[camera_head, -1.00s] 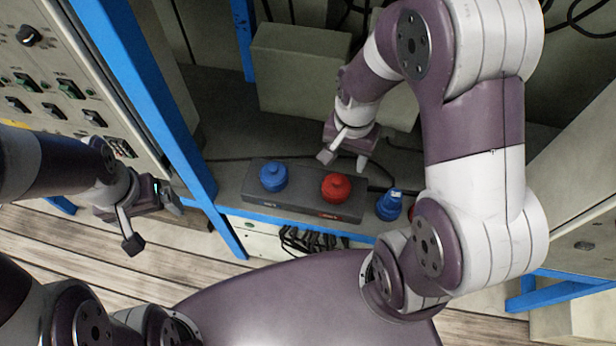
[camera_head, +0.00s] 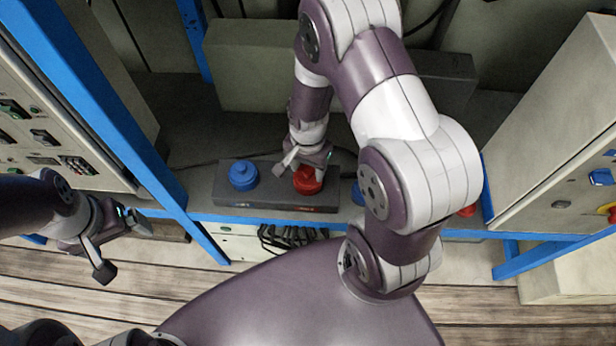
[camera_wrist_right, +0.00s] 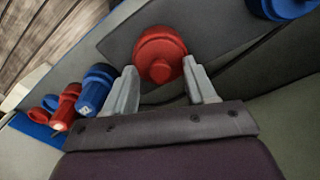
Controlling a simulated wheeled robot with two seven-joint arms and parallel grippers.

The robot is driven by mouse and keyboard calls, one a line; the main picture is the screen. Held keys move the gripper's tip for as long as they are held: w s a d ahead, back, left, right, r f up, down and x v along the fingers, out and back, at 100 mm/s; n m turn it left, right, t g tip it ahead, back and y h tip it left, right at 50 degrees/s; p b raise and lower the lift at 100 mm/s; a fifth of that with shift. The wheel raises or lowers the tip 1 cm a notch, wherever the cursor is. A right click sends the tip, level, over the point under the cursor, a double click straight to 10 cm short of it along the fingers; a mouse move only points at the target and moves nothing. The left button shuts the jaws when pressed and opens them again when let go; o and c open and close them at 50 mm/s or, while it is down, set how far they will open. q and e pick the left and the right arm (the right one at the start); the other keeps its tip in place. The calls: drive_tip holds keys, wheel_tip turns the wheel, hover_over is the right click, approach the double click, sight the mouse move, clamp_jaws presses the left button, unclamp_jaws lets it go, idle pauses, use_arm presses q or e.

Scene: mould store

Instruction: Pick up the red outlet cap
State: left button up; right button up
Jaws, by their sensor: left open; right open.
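The red outlet cap (camera_head: 308,181) sits on a dark grey block (camera_head: 225,198), to the right of a blue cap (camera_head: 243,175). My right gripper (camera_head: 304,168) is just above and behind the red cap and partly covers it. In the right wrist view the red cap (camera_wrist_right: 160,55) lies between and slightly beyond the open fingertips (camera_wrist_right: 163,80). I cannot tell whether the fingers touch it. The blue cap (camera_wrist_right: 284,5) shows at the upper right there. My left gripper (camera_head: 122,243) is open and empty at the left, away from the caps.
Another blue item (camera_wrist_right: 96,88) and red items (camera_wrist_right: 66,105) lie beside the block; my right arm partly hides them in the head view. Blue frame posts (camera_head: 150,165) and a control panel (camera_head: 45,140) stand at the left. A grey cabinet (camera_head: 560,150) stands at the right.

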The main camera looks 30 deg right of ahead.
drive_tip(key=shift+f, duration=0.35)
clamp_jaws()
drive_tip(key=shift+r, duration=0.15)
